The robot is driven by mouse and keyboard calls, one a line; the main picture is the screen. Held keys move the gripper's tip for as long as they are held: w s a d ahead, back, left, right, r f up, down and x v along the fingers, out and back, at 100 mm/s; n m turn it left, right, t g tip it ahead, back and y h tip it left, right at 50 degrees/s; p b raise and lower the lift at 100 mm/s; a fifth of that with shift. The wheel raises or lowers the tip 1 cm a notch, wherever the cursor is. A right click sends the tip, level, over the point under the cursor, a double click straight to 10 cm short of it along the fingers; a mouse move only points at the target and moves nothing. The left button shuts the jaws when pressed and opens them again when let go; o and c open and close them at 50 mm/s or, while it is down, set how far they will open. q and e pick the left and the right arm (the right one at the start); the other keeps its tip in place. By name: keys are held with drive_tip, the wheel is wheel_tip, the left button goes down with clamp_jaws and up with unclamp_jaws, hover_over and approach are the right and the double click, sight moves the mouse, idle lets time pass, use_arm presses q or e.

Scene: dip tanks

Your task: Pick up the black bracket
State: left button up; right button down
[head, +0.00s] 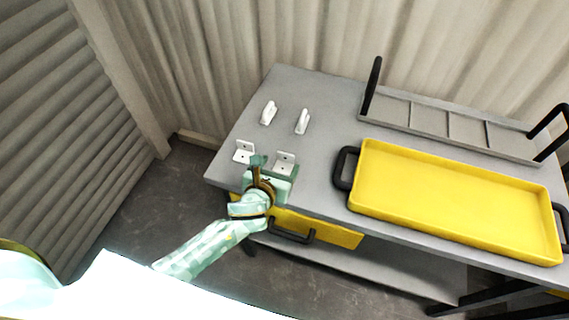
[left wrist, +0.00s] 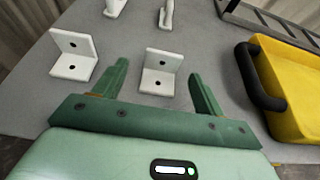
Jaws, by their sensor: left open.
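No black bracket shows. Two white L-shaped brackets with holes stand on the grey table: the left bracket (head: 244,151) and the right bracket (head: 285,160). They also show in the left wrist view, the left one (left wrist: 74,55) and the right one (left wrist: 161,72). My left gripper (head: 274,166) is at the table's front edge, by the right bracket. In the left wrist view its green fingers (left wrist: 160,78) are spread apart, with the right bracket showing between them. I cannot tell whether they touch it. My right gripper is out of view.
Two white hooks (head: 269,112) (head: 302,121) stand behind the brackets. A yellow tray (head: 450,200) with black handles lies to the right. A grey rack (head: 420,120) with black handles stands behind the tray. A yellow drawer (head: 318,229) is under the table edge.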

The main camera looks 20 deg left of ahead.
sight(285, 158)
use_arm(q)
drive_tip(key=b+x, duration=0.2)
drive_tip(key=x, duration=0.2)
drive_tip(key=shift+w+d+f, duration=0.2)
drive_tip(key=shift+w, duration=0.05)
drive_tip(key=shift+w+f, duration=0.1)
drive_tip(key=shift+w, duration=0.4)
drive_tip(key=c, duration=1)
drive_tip(key=shift+c, duration=1)
